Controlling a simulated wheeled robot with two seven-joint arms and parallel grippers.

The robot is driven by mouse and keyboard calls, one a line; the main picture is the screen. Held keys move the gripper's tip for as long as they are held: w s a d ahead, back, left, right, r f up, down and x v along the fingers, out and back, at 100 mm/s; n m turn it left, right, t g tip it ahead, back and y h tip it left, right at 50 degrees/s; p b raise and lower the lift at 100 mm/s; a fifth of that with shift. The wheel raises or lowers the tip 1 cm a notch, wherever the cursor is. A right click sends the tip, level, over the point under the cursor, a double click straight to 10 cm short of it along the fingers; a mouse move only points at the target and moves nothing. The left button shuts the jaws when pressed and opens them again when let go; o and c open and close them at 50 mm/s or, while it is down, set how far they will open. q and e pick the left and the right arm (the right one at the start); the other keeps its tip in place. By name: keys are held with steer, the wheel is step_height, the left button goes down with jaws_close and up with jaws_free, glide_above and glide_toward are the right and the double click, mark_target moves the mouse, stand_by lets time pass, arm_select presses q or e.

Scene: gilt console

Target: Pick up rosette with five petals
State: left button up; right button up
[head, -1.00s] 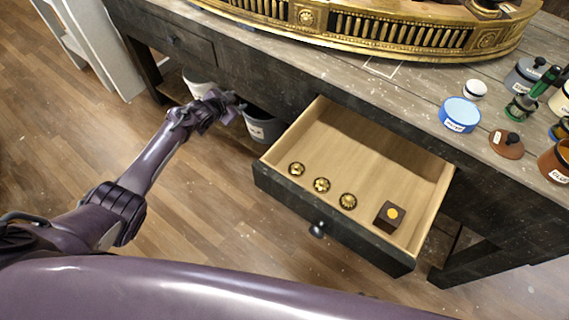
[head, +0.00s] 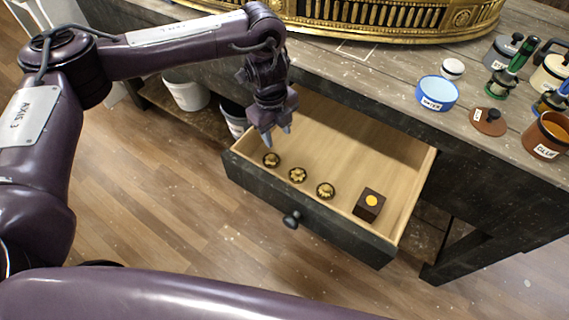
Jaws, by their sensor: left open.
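Three small gilt rosettes lie in a row along the front of the open drawer (head: 420,195): a left one (head: 271,160), a middle one (head: 297,175) and a right one (head: 326,191). They are too small for me to count the petals. My left gripper (head: 277,138) points down over the drawer's left front corner, just above and behind the left rosette. Its fingers are apart with nothing seen between them. My right gripper is out of view.
A dark box with a yellow-orange disc (head: 368,204) lies at the drawer's right front. The drawer's back is bare. On the worktop stand a gilt openwork console piece (head: 400,22), a blue tub (head: 437,93), a brown lid (head: 488,121) and a glue pot (head: 546,137). Buckets (head: 187,93) stand below.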

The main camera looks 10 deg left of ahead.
mark_target(271, 156)
arm_select(q)
steer(key=shift+s+a+f+y, duration=0.35)
steer(key=shift+s+a+y, duration=0.05)
steer(key=shift+s+a, duration=0.15)
steer(key=f, duration=0.8)
steer(key=shift+w+a, duration=0.25)
jaws_close()
